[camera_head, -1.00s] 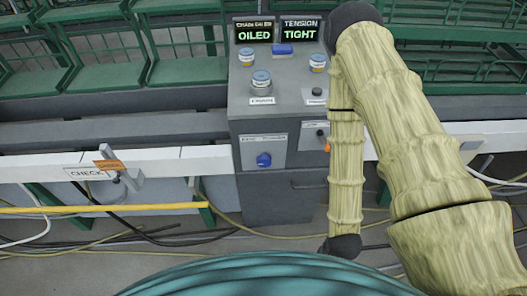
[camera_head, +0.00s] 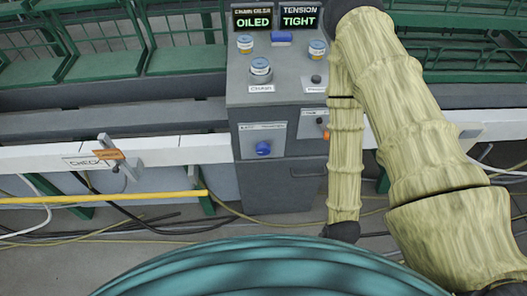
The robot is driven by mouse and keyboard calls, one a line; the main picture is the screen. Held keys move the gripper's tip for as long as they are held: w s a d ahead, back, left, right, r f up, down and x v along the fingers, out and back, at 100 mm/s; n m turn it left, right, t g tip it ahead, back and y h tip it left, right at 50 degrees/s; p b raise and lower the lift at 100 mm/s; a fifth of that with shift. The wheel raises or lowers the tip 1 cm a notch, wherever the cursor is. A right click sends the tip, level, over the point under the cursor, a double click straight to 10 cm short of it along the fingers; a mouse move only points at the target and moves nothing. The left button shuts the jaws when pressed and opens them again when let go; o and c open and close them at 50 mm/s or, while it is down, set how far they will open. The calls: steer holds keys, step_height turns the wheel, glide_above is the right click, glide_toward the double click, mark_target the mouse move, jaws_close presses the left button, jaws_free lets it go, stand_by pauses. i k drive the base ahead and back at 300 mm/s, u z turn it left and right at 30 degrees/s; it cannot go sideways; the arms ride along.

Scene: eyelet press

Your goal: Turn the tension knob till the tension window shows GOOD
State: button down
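The tension window (camera_head: 299,19) at the top of the grey console shows TIGHT in green letters. A blue knob (camera_head: 263,149) sits on a labelled plate on the console's front; the label is too small to read surely. Right of it, a second plate carries a small control with an orange tip (camera_head: 326,135), partly covered by my arm. My arm rises on the right, bends at the top edge and hangs down in front of the console's right side to a black joint. My gripper is not visible, and nothing shows touching the blue knob.
The chain oiler window (camera_head: 254,20) reads OILED. Blue-capped buttons (camera_head: 260,66) and a black knob (camera_head: 316,79) sit on the console top. At left are a white rail, a CHECK sign (camera_head: 91,162), a small clamp (camera_head: 120,160) and a yellow bar (camera_head: 100,199). Cables lie on the floor.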

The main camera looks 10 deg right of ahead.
mark_target(262, 149)
steer(key=z, duration=2.25)
steer(key=k, duration=0.8)
steer(key=u, duration=1.55)
